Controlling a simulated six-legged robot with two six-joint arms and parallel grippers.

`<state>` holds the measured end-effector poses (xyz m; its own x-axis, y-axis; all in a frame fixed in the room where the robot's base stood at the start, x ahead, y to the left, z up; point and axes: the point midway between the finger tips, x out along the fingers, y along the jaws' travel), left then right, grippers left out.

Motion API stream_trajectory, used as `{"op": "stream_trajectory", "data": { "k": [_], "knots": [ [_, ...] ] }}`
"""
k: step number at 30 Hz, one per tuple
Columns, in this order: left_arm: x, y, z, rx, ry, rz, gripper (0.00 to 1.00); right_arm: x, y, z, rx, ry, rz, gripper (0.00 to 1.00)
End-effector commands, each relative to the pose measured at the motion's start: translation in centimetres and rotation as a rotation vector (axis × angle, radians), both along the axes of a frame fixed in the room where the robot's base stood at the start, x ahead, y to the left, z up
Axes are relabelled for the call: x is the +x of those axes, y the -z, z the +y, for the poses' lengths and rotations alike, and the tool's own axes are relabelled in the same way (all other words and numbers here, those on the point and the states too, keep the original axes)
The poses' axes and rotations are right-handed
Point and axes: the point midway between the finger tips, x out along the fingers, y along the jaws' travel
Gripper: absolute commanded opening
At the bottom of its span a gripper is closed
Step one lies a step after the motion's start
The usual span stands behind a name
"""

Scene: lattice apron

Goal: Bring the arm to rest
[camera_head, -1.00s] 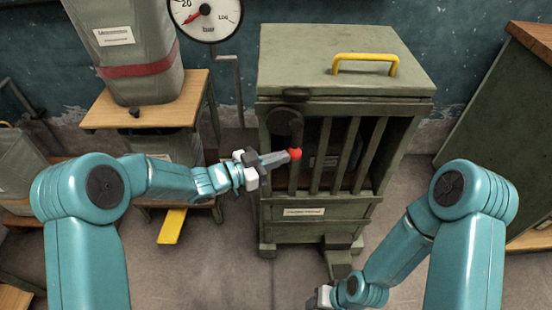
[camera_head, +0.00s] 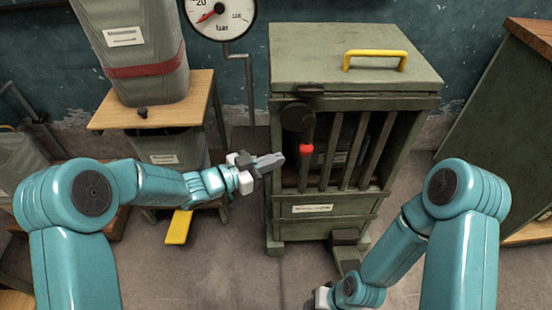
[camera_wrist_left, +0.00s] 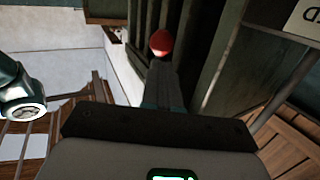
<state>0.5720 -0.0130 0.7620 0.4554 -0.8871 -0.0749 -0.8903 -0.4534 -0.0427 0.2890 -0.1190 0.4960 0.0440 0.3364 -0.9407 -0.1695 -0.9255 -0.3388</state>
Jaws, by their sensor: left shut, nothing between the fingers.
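My left arm reaches in from the left in the head view. Its gripper (camera_head: 268,162) is shut and empty, just left of the barred front of the green cabinet (camera_head: 345,72). A red ball-shaped knob (camera_head: 306,148) sits on a dark lever in front of the bars, a little right of the fingertips and apart from them in the head view. In the left wrist view the red knob (camera_wrist_left: 161,42) shows just beyond the closed fingers (camera_wrist_left: 162,85). My right arm is folded low on the right. Its gripper (camera_head: 318,300) is partly cut off at the bottom edge.
A wooden stand (camera_head: 150,112) with a grey container (camera_head: 135,50) stands at the left, with a yellow pedal (camera_head: 178,226) below. A pressure gauge (camera_head: 220,12) hangs on the wall. A green bench (camera_head: 500,130) stands at the right.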

Motion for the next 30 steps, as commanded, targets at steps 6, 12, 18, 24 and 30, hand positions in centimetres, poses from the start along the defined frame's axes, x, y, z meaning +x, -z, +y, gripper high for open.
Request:
{"op": "stream_trajectory", "data": {
  "k": [6, 12, 18, 24, 30],
  "knots": [
    [-1.6, -0.5, 3.4, 0.000, -0.004, 0.000, 0.00, 0.0, -0.5, 0.0, 0.000, 0.000, -0.001, 0.43],
    [-3.1, -0.8, 6.3, 0.000, -0.003, 0.000, 0.00, 0.0, -0.8, 0.0, 0.000, 0.000, -0.001, 0.43],
    [-3.9, -0.9, 7.7, 0.000, -0.001, -0.001, 0.00, 0.0, -0.8, 0.0, 0.000, 0.000, -0.001, 0.43],
    [-4.0, -0.7, 7.9, -0.001, 0.000, 0.003, 0.00, 0.0, -0.8, 0.0, 0.000, 0.000, -0.001, 0.43],
    [-6.0, 5.3, 6.7, -0.052, -0.088, 0.246, 0.00, 0.0, -0.8, 0.0, 0.000, 0.000, -0.001, 0.43]
  ]
}}
